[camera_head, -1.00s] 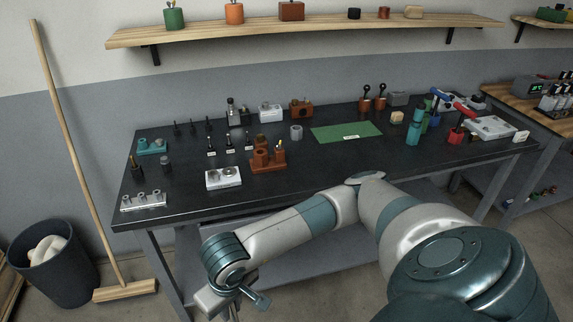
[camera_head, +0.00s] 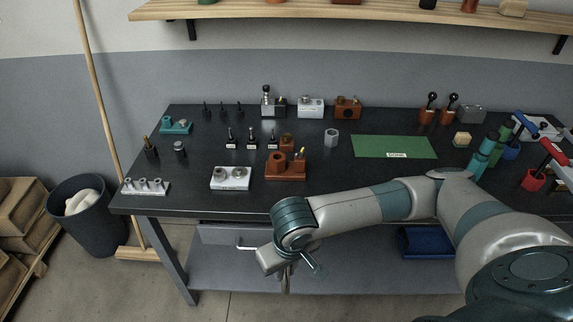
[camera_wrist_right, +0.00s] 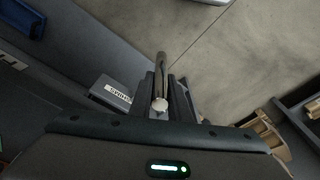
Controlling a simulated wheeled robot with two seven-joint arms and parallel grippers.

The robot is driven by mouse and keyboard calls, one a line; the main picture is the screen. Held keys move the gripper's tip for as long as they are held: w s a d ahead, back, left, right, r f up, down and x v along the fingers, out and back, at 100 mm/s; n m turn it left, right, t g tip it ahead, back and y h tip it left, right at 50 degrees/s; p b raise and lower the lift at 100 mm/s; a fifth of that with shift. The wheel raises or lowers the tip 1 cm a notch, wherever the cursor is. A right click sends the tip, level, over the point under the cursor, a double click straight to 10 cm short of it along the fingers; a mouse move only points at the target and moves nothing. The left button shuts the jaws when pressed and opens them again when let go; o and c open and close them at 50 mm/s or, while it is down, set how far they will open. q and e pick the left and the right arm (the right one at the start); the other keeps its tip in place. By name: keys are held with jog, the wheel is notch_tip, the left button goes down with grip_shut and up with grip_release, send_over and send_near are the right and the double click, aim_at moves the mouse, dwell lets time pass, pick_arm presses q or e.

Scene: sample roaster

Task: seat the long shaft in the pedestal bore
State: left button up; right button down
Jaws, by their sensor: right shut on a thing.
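My right gripper (camera_wrist_right: 162,90) is shut on a slim metal shaft (camera_wrist_right: 164,68), held between the two dark fingers in the right wrist view. The shaft's rounded near end shows bright between them. In the head view the right gripper (camera_head: 287,274) hangs below and in front of the bench's front edge, with the shaft pointing down, partly hidden by the wrist. The pedestal cannot be told for sure: an orange-brown block with an upright hollow cylinder (camera_head: 277,163) and a white block with two round fittings (camera_head: 231,180) stand near the bench front. My left gripper is out of view.
The dark bench (camera_head: 205,205) holds several small tools and blocks, a green mat (camera_head: 395,146) and a white holder (camera_head: 146,188). A labelled drawer (camera_head: 222,234) and a lower shelf (camera_head: 240,275) lie under it. A bin (camera_head: 85,225) and broom (camera_head: 100,110) stand left.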

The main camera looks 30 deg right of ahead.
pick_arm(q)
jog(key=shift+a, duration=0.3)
